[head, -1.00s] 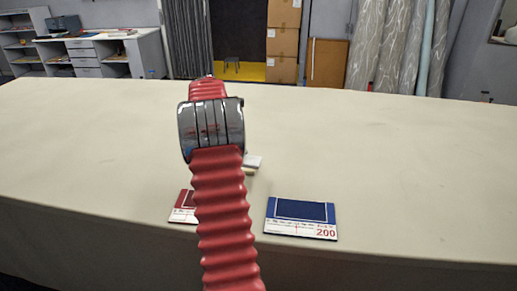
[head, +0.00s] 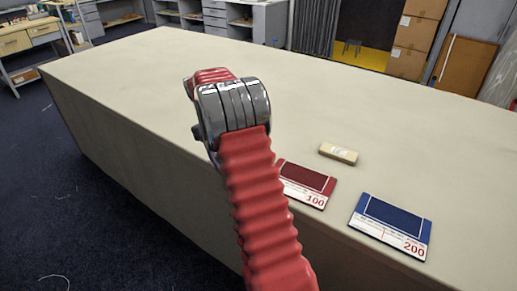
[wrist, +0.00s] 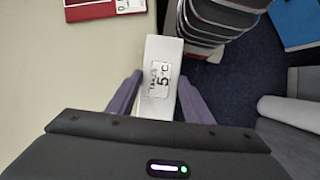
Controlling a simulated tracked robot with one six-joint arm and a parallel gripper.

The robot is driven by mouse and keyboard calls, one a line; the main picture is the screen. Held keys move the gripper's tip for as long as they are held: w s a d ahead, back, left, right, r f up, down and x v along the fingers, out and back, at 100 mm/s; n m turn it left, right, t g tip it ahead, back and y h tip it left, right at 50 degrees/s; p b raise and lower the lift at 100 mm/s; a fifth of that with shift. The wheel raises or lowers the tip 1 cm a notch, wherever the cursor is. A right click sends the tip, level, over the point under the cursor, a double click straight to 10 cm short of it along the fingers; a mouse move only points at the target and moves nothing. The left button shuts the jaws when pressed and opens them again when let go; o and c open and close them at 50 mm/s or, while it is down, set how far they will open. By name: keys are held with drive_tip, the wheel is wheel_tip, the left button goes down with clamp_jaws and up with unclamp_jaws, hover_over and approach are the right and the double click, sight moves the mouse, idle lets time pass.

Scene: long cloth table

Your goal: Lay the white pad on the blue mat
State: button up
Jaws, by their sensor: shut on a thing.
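A white pad (wrist: 162,62) with a printed "5°C" label is between the purple fingers of my gripper (wrist: 157,98) in the wrist view. The fingers are shut on its sides. In the head view my arm hides the gripper and the pad. The blue mat (head: 397,217), marked 200, lies flat on the table near its front edge, at the right of the head view. Its top looks empty.
A red mat (head: 308,179), marked 100, lies left of the blue mat; part of it also shows in the wrist view (wrist: 90,11). A cream block (head: 338,153) lies behind the two mats. The long table (head: 150,85) is otherwise clear.

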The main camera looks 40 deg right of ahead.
drive_tip(key=w+a+f, duration=0.1)
drive_tip(key=a, duration=1.1)
drive_tip(key=w+a+f, duration=0.1)
drive_tip(key=a, duration=1.1)
drive_tip(key=shift+a+f+m, duration=0.25)
drive_tip(key=shift+a+m, duration=0.05)
drive_tip(key=shift+a, duration=0.05)
